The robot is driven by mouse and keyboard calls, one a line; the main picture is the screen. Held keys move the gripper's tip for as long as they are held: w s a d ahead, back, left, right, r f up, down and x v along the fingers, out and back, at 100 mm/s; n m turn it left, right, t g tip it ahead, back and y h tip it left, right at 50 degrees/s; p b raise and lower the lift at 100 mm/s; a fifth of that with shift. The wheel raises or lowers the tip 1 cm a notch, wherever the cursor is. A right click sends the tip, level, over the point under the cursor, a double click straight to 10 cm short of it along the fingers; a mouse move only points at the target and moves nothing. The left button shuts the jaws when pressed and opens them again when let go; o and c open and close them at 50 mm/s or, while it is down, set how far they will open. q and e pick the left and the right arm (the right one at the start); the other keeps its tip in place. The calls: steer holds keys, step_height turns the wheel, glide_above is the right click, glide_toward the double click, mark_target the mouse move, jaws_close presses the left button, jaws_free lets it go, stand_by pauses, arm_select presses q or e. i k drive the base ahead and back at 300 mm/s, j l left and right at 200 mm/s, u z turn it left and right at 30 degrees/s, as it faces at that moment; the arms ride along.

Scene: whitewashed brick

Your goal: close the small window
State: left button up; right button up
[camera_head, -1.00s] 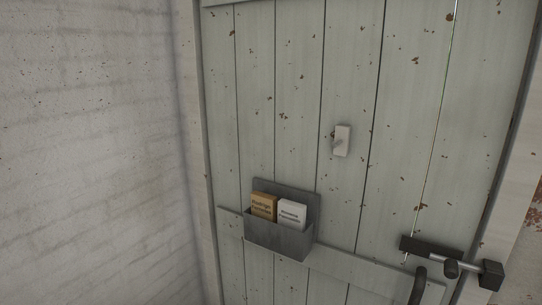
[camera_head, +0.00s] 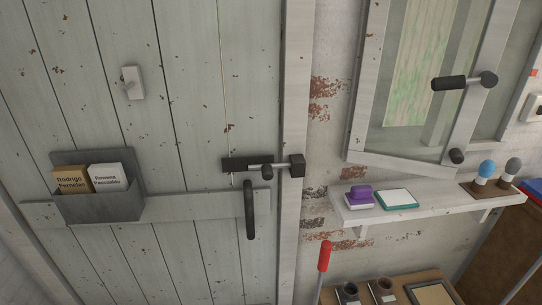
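A small window with a pale, weathered frame (camera_head: 367,75) is at the upper right of the head view. Its glazed sash (camera_head: 392,140) looks tilted against the surrounding frame, as if standing open, though its exact angle is hard to tell. The top of the window is cut off. Neither of my grippers is in view.
A grey-green plank door (camera_head: 190,110) with a bolt (camera_head: 265,166), a pull handle (camera_head: 250,208) and a card holder (camera_head: 101,200) fills the left. Under the window, a white shelf (camera_head: 400,214) holds small items. Below stand a red-handled tool (camera_head: 324,256) and a wooden surface (camera_head: 405,290).

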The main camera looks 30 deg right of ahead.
mark_target(500, 15)
steer(key=z, duration=1)
